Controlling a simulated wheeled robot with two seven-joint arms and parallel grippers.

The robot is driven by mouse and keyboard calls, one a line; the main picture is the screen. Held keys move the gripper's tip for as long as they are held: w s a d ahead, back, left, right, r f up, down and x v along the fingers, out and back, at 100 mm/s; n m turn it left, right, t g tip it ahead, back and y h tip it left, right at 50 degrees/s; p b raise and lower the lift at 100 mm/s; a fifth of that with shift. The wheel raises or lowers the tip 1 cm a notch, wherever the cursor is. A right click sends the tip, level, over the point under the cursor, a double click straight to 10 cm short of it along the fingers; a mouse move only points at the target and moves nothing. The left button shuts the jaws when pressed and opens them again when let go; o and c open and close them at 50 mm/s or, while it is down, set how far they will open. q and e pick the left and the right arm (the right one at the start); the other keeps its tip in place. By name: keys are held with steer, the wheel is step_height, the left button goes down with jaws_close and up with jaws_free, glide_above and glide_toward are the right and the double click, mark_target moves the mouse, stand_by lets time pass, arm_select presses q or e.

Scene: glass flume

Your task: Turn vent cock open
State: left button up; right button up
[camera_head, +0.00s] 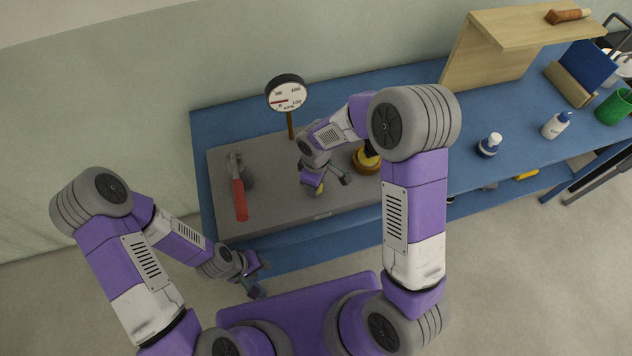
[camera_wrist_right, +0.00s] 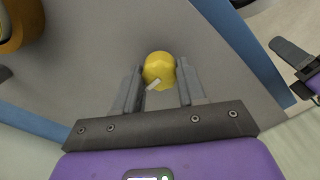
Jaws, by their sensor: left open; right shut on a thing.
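A yellow round knob (camera_wrist_right: 158,70) with a pale pointer mark, seemingly the vent cock, sits on the grey plate (camera_head: 275,205). In the right wrist view, my right gripper (camera_wrist_right: 160,88) has a finger on each side of it and is shut on it. In the head view the right gripper (camera_head: 328,187) is over the plate's middle, and only a bit of the yellow knob (camera_head: 320,188) shows. My left gripper (camera_head: 256,277) is open and empty, in front of the bench edge. It also shows at the right of the right wrist view (camera_wrist_right: 296,68).
A red-handled lever (camera_head: 240,200) stands on the plate's left, a dial gauge (camera_head: 287,93) at its back. A yellow-brown round fitting (camera_head: 366,160) is right of my right gripper. Two bottles (camera_head: 489,145), a green cup (camera_head: 615,106) and a wooden shelf (camera_head: 500,60) are on the blue bench's right.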

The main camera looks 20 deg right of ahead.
steer(key=shift+n, duration=0.6)
steer(key=o, duration=1)
steer(key=shift+o, duration=0.2)
step_height(320, 180, up, 8)
steer(key=shift+f+p, duration=0.2)
steer(key=shift+p, duration=0.3)
